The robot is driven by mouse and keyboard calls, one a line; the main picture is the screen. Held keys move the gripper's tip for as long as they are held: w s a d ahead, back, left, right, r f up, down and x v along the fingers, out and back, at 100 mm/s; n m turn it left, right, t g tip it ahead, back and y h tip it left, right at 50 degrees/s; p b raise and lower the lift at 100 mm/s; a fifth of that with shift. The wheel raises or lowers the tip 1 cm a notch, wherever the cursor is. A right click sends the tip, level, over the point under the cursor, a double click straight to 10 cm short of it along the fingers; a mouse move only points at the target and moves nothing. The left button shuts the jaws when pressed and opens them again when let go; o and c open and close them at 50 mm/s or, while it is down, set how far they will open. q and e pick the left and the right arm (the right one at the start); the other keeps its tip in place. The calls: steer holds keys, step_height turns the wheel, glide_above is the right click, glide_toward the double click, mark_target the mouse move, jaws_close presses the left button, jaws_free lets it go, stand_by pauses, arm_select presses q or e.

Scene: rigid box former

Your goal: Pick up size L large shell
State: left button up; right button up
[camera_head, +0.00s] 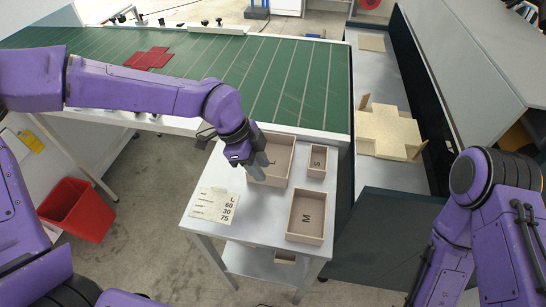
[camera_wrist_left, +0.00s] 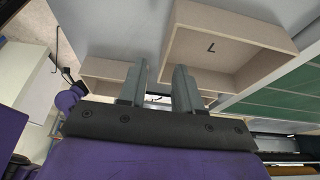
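The large shell (camera_head: 290,158) is an open, shallow beige box marked L on the small grey table, and it also shows in the left wrist view (camera_wrist_left: 240,24). My left gripper (camera_head: 258,172) points down at the left side of this shell, and its fingers cover part of that wall. In the left wrist view the two grey fingers (camera_wrist_left: 159,88) stand apart with a gap between them. I cannot tell whether they touch the shell. The right gripper is not in view; only purple right arm links show at the lower right.
The S box (camera_head: 317,160) and M box (camera_head: 306,215) stand close by on the table (camera_head: 260,222). A card reading L 60 30 75 (camera_head: 214,206) lies at the left. Behind is a green conveyor (camera_head: 290,80) with a red flat piece (camera_head: 150,58). A beige blank (camera_head: 390,133) lies at right.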

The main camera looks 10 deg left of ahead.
mark_target(267, 184)
arm_select(q)
steer(key=x, duration=0.1)
steer(key=p+x, duration=0.1)
steer(key=x, duration=0.2)
steer(key=shift+w+a+f+p, duration=0.1)
steer(key=shift+w+f+p, duration=0.2)
steer(key=shift+w+p, duration=0.05)
steer(key=shift+f, duration=0.25)
steer(key=shift+f+b, duration=0.25)
steer(key=shift+b, duration=0.1)
jaws_close()
